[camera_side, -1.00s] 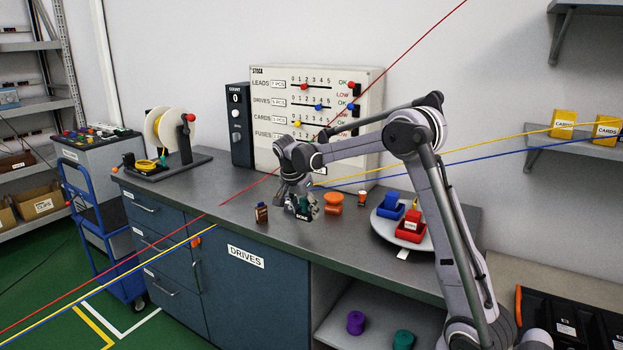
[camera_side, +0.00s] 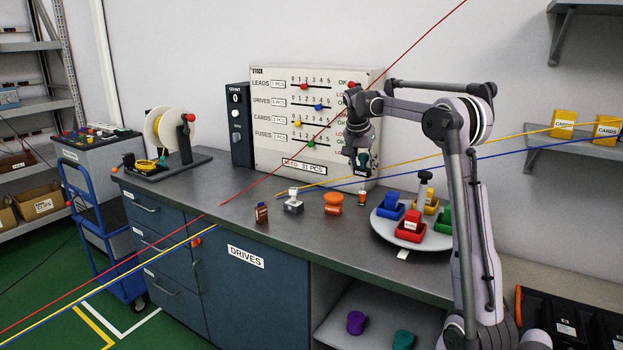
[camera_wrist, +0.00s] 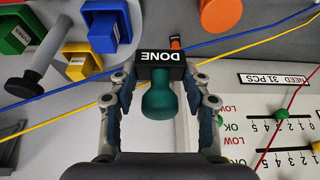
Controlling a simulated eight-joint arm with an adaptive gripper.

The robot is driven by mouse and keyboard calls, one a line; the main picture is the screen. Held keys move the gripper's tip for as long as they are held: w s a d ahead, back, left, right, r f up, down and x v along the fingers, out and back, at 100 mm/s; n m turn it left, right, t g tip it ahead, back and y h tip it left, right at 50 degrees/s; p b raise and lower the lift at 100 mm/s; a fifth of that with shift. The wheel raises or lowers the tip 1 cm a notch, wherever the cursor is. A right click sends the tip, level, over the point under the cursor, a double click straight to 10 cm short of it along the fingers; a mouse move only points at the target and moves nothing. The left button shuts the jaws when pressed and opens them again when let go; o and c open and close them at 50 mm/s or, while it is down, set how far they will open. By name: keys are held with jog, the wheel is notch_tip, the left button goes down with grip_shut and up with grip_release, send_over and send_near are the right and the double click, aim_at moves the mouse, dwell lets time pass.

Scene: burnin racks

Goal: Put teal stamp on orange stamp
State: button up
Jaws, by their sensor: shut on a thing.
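The teal stamp (camera_side: 364,158) has a rounded handle and a black block with a white DONE label. My gripper (camera_side: 358,145) is shut on it and holds it in the air above the bench, in front of the stock board.
A round tray (camera_side: 385,228) with coloured bins is at right. The stock board (camera_side: 270,115) stands behind.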

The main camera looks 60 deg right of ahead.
jog(key=s+d+r, duration=0.1)
jog(key=d, duration=0.2)
send_over(336, 194)
jog(key=a, duration=0.2)
notch_tip(336, 194, down, 6)
jog(key=shift+d+f, duration=0.1)
jog(key=shift+f, duration=2.05)
jog(key=shift+f, duration=0.1)
jog(key=o, duration=1.2)
jog(key=shift+c, duration=0.2)
